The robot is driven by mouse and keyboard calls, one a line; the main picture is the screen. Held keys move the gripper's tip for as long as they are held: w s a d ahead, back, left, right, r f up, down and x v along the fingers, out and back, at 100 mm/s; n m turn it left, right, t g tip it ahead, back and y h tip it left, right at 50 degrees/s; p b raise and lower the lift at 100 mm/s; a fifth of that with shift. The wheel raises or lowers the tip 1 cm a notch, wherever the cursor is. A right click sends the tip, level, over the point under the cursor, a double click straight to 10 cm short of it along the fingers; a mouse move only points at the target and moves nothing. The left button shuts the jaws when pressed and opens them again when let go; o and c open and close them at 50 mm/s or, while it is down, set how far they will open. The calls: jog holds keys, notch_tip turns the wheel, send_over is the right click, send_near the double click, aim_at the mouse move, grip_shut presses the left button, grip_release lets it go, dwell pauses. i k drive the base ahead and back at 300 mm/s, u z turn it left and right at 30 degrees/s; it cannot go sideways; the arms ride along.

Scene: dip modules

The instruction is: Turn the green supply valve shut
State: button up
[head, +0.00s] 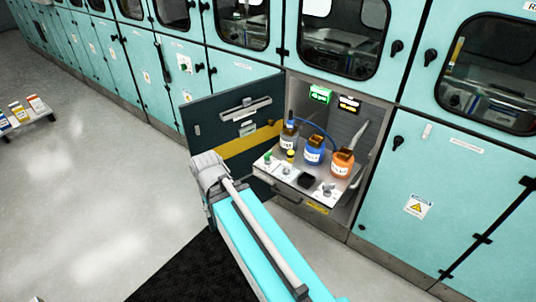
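A small green knob (267,157), which looks like the green supply valve, sits at the left front of a pull-out shelf (317,193) in the open cabinet bay. It is too small to tell which way its handle is turned. A yellow-topped knob (290,155) is just right of it. My arm reaches up from the bottom of the head view to a grey joint left of the shelf, in front of the open door. I cannot make out my gripper or its fingers.
A grey bottle (289,136), a blue bottle (314,152) and an orange bottle (342,163) stand behind the knobs. The dark open door (232,108) stands left of the bay. Green (320,94) and amber displays hang above. Open floor (110,170) lies left.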

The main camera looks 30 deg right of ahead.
aim_at(267, 156)
jog(key=u, duration=0.1)
jog(key=i, duration=0.85)
jog(key=z, duration=1.2)
